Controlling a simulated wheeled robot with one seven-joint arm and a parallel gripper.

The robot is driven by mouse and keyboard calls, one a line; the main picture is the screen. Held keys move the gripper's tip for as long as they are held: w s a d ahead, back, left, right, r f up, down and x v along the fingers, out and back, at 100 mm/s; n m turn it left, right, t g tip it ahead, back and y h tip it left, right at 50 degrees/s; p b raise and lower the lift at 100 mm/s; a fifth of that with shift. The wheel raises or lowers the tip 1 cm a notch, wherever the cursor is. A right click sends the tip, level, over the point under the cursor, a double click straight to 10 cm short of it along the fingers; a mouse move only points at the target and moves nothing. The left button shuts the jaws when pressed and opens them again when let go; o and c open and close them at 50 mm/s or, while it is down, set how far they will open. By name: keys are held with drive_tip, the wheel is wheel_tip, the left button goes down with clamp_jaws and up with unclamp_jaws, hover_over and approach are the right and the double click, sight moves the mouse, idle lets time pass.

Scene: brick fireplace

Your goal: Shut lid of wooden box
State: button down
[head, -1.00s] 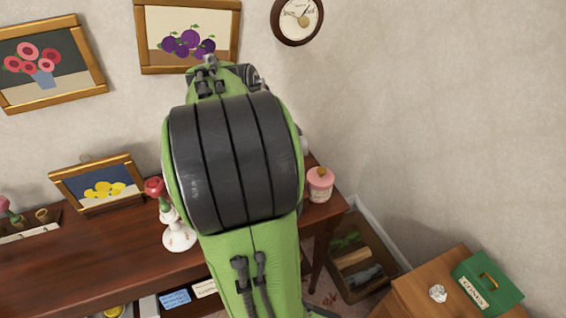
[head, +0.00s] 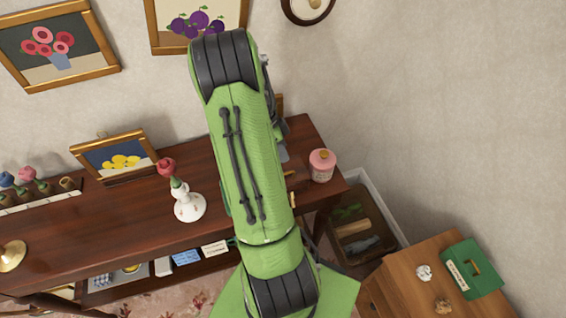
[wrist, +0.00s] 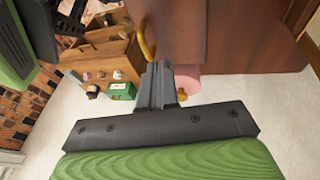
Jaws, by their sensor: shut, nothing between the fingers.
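My gripper (wrist: 158,68) shows in the wrist view with its two grey fingers together and nothing between them. Just beyond the fingertips is a reddish-brown wooden panel (wrist: 180,30) with a curved gold handle at its left edge. It looks like part of the wooden box, but I cannot tell whether it is the lid or how far open it stands. In the head view my green arm covers the place on the desk (head: 120,215) where the box seems to be. Only small gold and brown bits show at the arm's right edge. The gripper is hidden there.
A pink jar (head: 322,165) stands on the desk's right end, close beside the fingers in the wrist view (wrist: 187,82). A white vase (head: 189,205) with a red flower stands left of my arm. A green case (head: 472,268) sits on the right cabinet (head: 400,280). An open crate (head: 395,240) lies between.

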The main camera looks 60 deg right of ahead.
sight(287, 174)
drive_tip(key=shift+s+a+f, duration=0.3)
drive_tip(key=shift+a+f, duration=0.05)
drive_tip(key=shift+f, duration=0.2)
drive_tip(key=shift+s+a+f, duration=0.25)
drive_tip(key=shift+a+f, duration=0.05)
drive_tip(key=shift+f, duration=0.25)
drive_tip(key=shift+s+a+f+b, duration=0.2)
drive_tip(key=shift+f+b, duration=0.4)
drive_tip(key=shift+b, duration=0.3)
drive_tip(key=shift+s+a, duration=0.15)
drive_tip(key=shift+a, duration=0.2)
